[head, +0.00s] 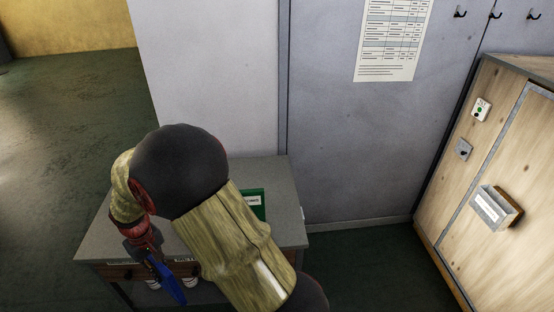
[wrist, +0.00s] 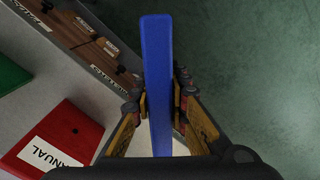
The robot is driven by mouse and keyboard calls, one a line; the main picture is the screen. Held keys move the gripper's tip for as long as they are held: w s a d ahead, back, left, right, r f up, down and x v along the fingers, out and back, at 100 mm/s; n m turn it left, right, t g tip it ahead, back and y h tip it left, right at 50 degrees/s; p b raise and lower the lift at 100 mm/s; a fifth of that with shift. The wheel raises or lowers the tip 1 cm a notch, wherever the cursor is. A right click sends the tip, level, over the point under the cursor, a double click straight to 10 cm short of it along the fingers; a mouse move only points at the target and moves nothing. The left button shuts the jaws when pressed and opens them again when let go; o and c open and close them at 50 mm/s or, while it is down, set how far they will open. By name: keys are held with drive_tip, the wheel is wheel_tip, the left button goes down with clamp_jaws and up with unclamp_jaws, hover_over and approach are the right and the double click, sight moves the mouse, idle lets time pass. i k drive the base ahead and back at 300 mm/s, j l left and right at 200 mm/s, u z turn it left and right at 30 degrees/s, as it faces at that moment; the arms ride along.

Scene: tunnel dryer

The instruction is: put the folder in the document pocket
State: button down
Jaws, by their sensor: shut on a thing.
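A blue folder (head: 170,282) is in my gripper (head: 150,256), in front of the grey table at the lower left of the head view. In the wrist view the folder (wrist: 157,70) stands edge-on between the two fingers (wrist: 158,108), which are shut on it. The folder appears clear of the table edge, over the floor. The document pocket (head: 496,207) is a small grey metal box with a white label, fixed to the wooden door at the right of the head view. Its label is too small to read. My arm hides part of the table.
A grey table (head: 290,215) holds a green folder (head: 254,203) and a red folder (wrist: 62,140) labelled MANUAL. Drawers (wrist: 100,45) show at its front. The wooden cabinet (head: 470,170) has a switch plate (head: 481,109). Green floor is free between table and cabinet.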

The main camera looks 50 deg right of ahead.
sight(486, 216)
drive_tip(key=z, duration=1.6)
drive_tip(key=i+l+z, duration=0.25)
drive_tip(key=l, duration=0.3)
drive_tip(key=i+l+z, duration=0.25)
drive_tip(key=l, duration=0.25)
drive_tip(key=i+l+z, duration=0.25)
drive_tip(key=i+l, duration=0.35)
drive_tip(key=l, duration=0.15)
drive_tip(key=i+l, duration=0.75)
drive_tip(key=l, duration=0.2)
